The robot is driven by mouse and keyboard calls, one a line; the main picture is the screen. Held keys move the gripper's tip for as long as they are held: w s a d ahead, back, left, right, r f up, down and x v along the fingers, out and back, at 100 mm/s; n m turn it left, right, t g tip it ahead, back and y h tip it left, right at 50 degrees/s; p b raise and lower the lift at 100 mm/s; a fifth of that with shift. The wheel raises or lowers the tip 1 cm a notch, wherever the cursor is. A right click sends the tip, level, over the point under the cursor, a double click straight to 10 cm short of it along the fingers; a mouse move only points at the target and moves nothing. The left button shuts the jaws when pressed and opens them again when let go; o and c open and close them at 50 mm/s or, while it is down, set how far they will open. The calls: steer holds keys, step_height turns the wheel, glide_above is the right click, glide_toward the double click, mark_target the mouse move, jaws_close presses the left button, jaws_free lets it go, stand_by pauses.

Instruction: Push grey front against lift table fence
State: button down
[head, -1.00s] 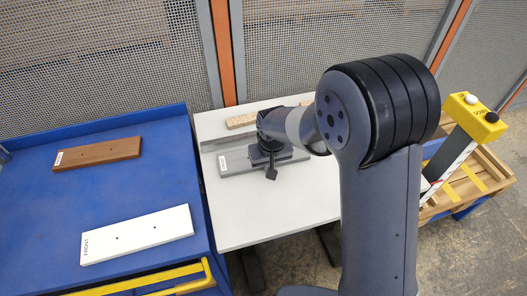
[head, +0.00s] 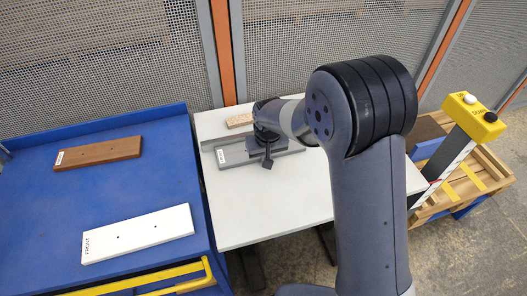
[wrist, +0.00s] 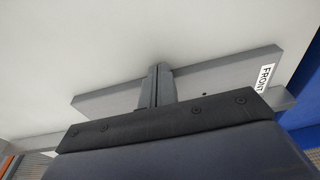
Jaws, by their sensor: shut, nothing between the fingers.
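The grey front (head: 232,155), a flat board with a white label at its left end, lies on the white lift table top (head: 270,205). It also shows in the wrist view (wrist: 225,72), with the label reading FRONT. The grey fence (head: 211,144) is a low strip along the table's back; in the wrist view its end (wrist: 28,149) shows beyond the board. The board lies close along the fence; I cannot tell whether they touch all along. My gripper (head: 267,161) is shut and down at the board's near long edge; its fingers (wrist: 158,85) hide part of the board.
A speckled tan block (head: 238,120) lies behind the fence. On the blue table (head: 70,195) at left lie a brown board (head: 100,153) and a white board (head: 138,234). A yellow control box (head: 474,117) stands right, near a wooden pallet (head: 465,180).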

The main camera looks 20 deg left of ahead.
steer(key=shift+r, duration=0.1)
steer(key=shift+s+d+b, duration=0.15)
steer(key=shift+s+d, duration=0.15)
steer(key=shift+s, duration=0.2)
steer(key=shift+s+d+b, duration=0.15)
steer(key=shift+s+d, duration=0.15)
steer(key=shift+s, duration=0.2)
step_height(320, 180, up, 7)
steer(key=p, duration=0.4)
steer(key=shift+p, duration=0.35)
steer(key=shift+f, duration=0.2)
step_height(320, 180, down, 7)
steer(key=b, duration=0.4)
steer(key=shift+r+b, duration=0.1)
steer(key=shift+b, duration=0.3)
steer(key=shift+w+a, duration=0.3)
steer(key=shift+w, duration=0.2)
